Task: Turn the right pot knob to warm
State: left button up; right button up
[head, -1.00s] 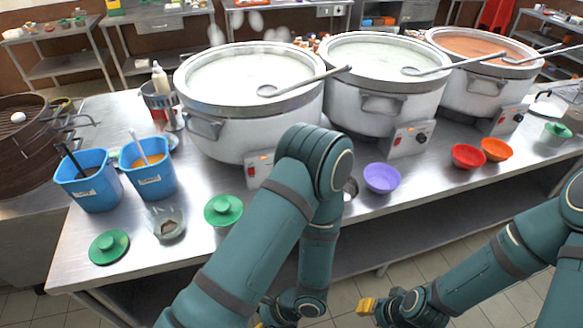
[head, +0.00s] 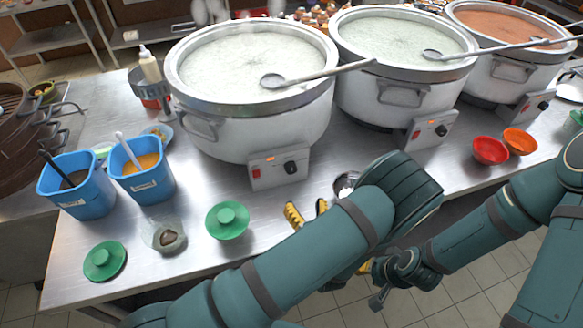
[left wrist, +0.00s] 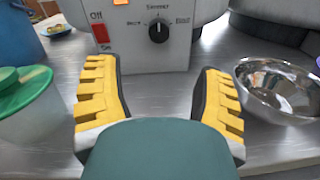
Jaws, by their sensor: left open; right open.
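The right pot (head: 503,73) holds an orange-brown congee. Its control box (head: 525,107) has a dark knob (head: 543,105); its setting is too small to read. My left gripper (head: 307,211) is open and empty over the counter, in front of the left pot's control box (head: 279,167). In the left wrist view, the yellow fingertips (left wrist: 160,100) are apart, below and in front of that box. Its black knob (left wrist: 158,31) points up near "Simmer". My right gripper (head: 372,270) is open, low in front of the counter, partly hidden by my left arm.
The left pot (head: 250,120) and middle pot (head: 400,90) stand alongside. A steel bowl (left wrist: 283,88) is right of my left gripper. A green lid (head: 228,220) lies to its left. Red (head: 490,150) and orange bowls (head: 519,141) sit before the right pot. Ladles rest across the pots.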

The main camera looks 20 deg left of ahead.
aim_at(292, 170)
pick_arm(q)
jog(key=x, duration=1.2)
jog(key=shift+w+a, duration=0.1)
jog(key=shift+a, duration=0.05)
grip_shut()
